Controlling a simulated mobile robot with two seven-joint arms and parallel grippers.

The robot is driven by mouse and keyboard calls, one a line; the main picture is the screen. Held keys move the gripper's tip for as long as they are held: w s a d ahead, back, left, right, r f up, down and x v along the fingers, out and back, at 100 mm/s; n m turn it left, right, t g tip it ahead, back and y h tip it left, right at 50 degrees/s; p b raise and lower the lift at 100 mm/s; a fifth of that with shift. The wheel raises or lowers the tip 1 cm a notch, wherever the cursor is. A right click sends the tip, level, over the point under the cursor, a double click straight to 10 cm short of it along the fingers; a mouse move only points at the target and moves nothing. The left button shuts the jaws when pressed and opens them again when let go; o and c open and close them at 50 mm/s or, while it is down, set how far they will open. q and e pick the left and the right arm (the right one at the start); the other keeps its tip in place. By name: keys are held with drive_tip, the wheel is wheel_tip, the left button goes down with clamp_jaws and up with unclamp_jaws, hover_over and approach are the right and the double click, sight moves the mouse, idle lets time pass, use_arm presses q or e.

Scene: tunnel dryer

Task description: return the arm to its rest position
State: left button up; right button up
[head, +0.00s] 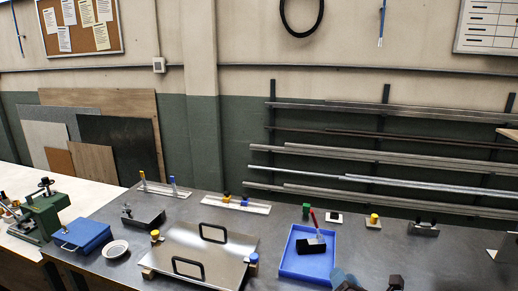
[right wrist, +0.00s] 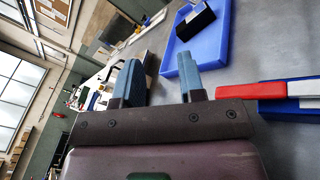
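My right gripper (head: 346,279) shows at the bottom edge of the head view, just in front of the blue tray (head: 303,264). Only a bluish fingertip and some dark parts of it show there. In the right wrist view my right gripper (right wrist: 158,66) has its two blue-grey fingers spread apart with nothing between them. The blue tray (right wrist: 168,62) shows beyond the fingers in that view. My left gripper is in neither view.
A blue box (head: 82,236) and a white dish (head: 115,249) stand farther left. Metal bars (head: 380,177) hang on the wall.

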drive_tip(key=s+d+f+m, duration=0.1)
drive_tip(key=s+f+m, duration=0.1)
drive_tip(key=m, duration=0.5)
drive_tip(key=s+f+m+g, duration=0.1)
drive_tip(key=s+f+m, duration=0.1)
drive_tip(key=m, duration=0.5)
drive_tip(key=s+d+f+m+g, duration=0.1)
drive_tip(key=s+f+m, duration=0.1)
drive_tip(key=s+m, duration=0.2)
drive_tip(key=shift+d+f+m+h, duration=0.15)
drive_tip(key=shift+m, duration=0.7)
drive_tip(key=shift+d+f+m+h, duration=0.1)
drive_tip(key=shift+d+m+h, duration=0.05)
drive_tip(key=shift+m, duration=0.7)
drive_tip(key=s+d+f+m+g+h, duration=0.1)
drive_tip(key=s+d+f+m, duration=0.1)
drive_tip(key=s+f, duration=0.3)
drive_tip(key=s+d+f+m+g, duration=0.2)
drive_tip(key=s+f+m, duration=0.3)
drive_tip(key=s, duration=0.6)
drive_tip(key=shift+s+d+m+g+h, duration=0.15)
drive_tip(key=shift+d+m+g+h, duration=0.15)
drive_tip(key=shift+h, duration=0.1)
